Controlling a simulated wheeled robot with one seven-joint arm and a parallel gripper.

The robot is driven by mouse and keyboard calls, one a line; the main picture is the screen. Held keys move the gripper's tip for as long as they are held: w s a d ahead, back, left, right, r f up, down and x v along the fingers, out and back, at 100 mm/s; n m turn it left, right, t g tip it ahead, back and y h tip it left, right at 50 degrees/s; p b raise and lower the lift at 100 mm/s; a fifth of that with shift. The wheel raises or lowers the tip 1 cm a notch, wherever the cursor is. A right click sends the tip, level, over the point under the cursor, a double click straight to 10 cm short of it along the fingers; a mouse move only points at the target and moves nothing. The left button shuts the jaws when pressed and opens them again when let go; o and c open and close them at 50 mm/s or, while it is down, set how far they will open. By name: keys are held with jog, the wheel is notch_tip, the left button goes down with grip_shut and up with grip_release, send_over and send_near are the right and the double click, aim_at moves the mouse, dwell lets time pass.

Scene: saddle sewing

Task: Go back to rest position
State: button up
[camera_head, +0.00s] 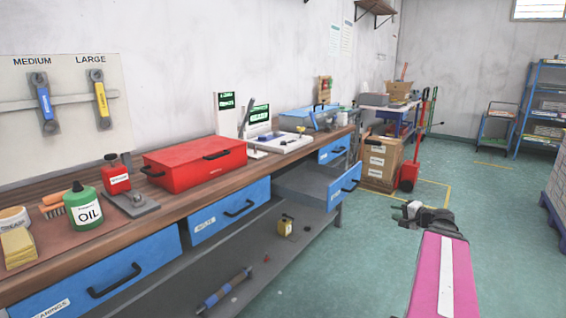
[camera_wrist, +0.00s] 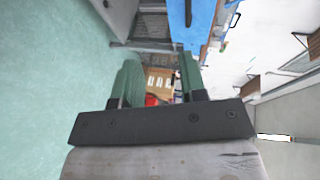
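My gripper (camera_head: 408,212) is held out over the open floor, to the right of the workbench, at the end of my pink arm. It touches nothing that I can see. In the wrist view my gripper (camera_wrist: 158,66) has its two fingers apart. The gap between them is empty, with the cardboard boxes and a bit of red showing far beyond.
A workbench (camera_head: 232,176) runs along the left wall with a red toolbox (camera_head: 196,160) and a green oil bottle (camera_head: 84,208). One blue drawer (camera_head: 345,187) juts out toward my arm. A cardboard box (camera_head: 381,163) and red hand truck (camera_head: 410,172) stand beyond. The green floor (camera_head: 517,240) is clear.

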jog(key=s+a+f+n+g+h, duration=0.4)
jog(key=s+a+f+n+g, duration=0.1)
jog(key=a+f, duration=0.5)
jog(key=s+a+f+n+g+h, duration=0.4)
jog(key=s+a+f+g, duration=0.3)
jog(key=a+f, duration=0.3)
jog(key=a+n, duration=0.1)
jog(key=a, duration=0.3)
jog(key=shift+s+a, duration=0.15)
jog(key=shift+a, duration=0.15)
jog(key=shift+a, duration=0.15)
